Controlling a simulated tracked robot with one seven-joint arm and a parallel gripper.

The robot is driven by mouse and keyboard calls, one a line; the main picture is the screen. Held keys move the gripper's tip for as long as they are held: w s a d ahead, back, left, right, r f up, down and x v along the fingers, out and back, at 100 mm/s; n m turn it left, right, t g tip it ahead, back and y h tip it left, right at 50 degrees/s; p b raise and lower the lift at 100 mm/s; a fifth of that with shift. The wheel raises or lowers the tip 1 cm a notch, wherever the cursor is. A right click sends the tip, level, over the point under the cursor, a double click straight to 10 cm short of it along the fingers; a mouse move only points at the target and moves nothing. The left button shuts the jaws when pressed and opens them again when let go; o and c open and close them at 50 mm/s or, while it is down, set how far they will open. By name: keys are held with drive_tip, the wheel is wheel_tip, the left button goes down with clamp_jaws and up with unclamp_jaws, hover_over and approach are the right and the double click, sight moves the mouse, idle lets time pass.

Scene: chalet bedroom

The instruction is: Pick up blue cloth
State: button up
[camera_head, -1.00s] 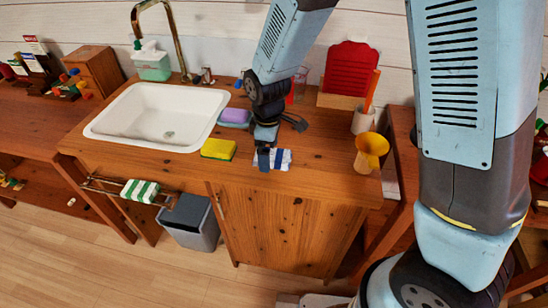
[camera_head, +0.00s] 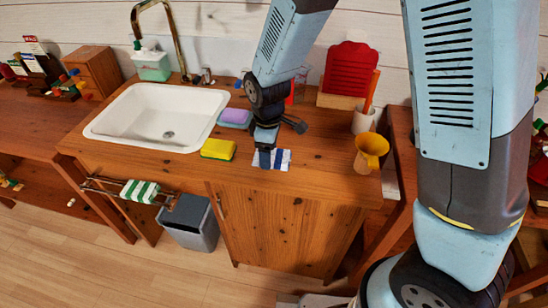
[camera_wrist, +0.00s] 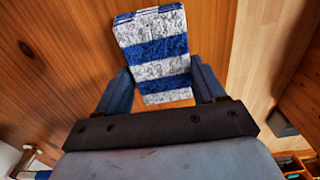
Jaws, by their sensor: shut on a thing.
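The blue cloth (camera_head: 284,160) is blue-and-white striped and lies at the front of the wooden counter, right of the yellow sponge. In the wrist view the cloth (camera_wrist: 157,45) extends away from between my two fingers. My gripper (camera_head: 268,160) points down at the cloth and partly covers it in the head view. In the wrist view my gripper (camera_wrist: 163,90) has a finger along each side of the cloth's near end and is shut on it. The cloth looks close to the counter top; I cannot tell whether it is lifted.
The yellow sponge (camera_head: 218,149) and purple sponge (camera_head: 235,117) lie left of my gripper, beside the white sink (camera_head: 160,117). A yellow jug (camera_head: 370,151) stands to the right. A green-striped towel (camera_head: 139,191) hangs on the front rail. The counter's front edge is close.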

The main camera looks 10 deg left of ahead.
drive_tip(key=shift+r, duration=0.45)
wheel_tip(320, 180, up, 3)
drive_tip(key=shift+f, duration=0.2)
drive_tip(key=s+d+r, duration=0.2)
drive_tip(key=r, duration=0.1)
drive_tip(key=s+r, duration=0.1)
drive_tip(key=r, duration=0.1)
drive_tip(key=shift+s+d, duration=0.15)
drive_tip(key=shift+d, duration=0.25)
drive_tip(key=s+d+r, duration=0.4)
drive_tip(key=s+d, duration=0.2)
drive_tip(key=s, duration=0.1)
drive_tip(key=shift+s+r, duration=0.25)
